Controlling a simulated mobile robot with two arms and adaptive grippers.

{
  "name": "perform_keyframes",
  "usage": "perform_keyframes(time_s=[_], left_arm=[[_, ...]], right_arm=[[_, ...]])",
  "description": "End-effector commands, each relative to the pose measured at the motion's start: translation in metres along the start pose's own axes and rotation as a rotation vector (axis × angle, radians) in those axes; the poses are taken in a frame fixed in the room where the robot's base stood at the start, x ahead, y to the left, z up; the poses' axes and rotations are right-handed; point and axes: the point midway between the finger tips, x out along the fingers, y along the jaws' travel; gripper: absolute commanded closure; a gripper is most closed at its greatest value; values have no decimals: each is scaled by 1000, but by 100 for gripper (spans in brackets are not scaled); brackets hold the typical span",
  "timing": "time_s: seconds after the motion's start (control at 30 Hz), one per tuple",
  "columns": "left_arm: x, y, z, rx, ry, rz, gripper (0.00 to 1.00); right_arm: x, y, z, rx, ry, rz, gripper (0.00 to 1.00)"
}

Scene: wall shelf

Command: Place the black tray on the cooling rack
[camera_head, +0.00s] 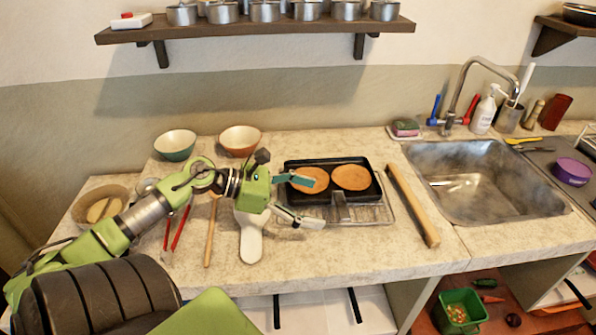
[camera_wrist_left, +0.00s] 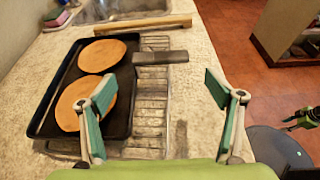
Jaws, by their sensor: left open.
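The black tray (camera_head: 288,166) lies on the counter's back part with two round golden-brown cakes in it; it also shows in the left wrist view (camera_wrist_left: 50,105). Its short handle (camera_wrist_left: 160,57) points toward the counter front. The wire cooling rack (camera_head: 377,212) shows under and in front of the tray, and in the left wrist view (camera_wrist_left: 152,110). How fully the rack bears the tray is hidden. My left gripper (camera_head: 308,202) is open and empty at the tray's front left corner, its fingers apart over the rack and to the left of the handle. My right gripper does not show clearly.
A wooden bar (camera_head: 412,205) lies right of the rack, before the sink (camera_head: 480,185). A white paddle-shaped utensil (camera_head: 250,240), a wooden rod (camera_head: 211,232) and red-handled tools lie left. Two bowls (camera_head: 240,139) stand behind. A shelf (camera_head: 255,27) with metal cups hangs above.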

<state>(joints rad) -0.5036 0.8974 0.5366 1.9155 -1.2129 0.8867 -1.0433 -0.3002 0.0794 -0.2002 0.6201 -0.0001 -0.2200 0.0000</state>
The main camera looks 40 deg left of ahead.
Motion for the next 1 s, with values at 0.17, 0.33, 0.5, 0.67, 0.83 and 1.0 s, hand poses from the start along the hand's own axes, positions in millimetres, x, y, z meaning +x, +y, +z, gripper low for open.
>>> perform_keyframes(time_s=[0.17, 0.33, 0.5, 0.67, 0.83, 1.0], left_arm=[[-21, 0, -1, -1, 1, 1, 16], [-31, 0, -1, -1, 0, 0, 16], [-34, 0, 0, 0, 0, -1, 16], [-34, 0, 0, 0, 0, 0, 16], [-34, 0, 0, 0, 0, 0, 16], [-34, 0, 2, 0, 0, 0, 16]], right_arm=[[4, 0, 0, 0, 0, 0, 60], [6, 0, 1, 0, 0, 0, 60], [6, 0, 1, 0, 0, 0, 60], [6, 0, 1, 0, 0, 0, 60], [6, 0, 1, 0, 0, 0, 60], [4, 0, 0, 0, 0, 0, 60]])
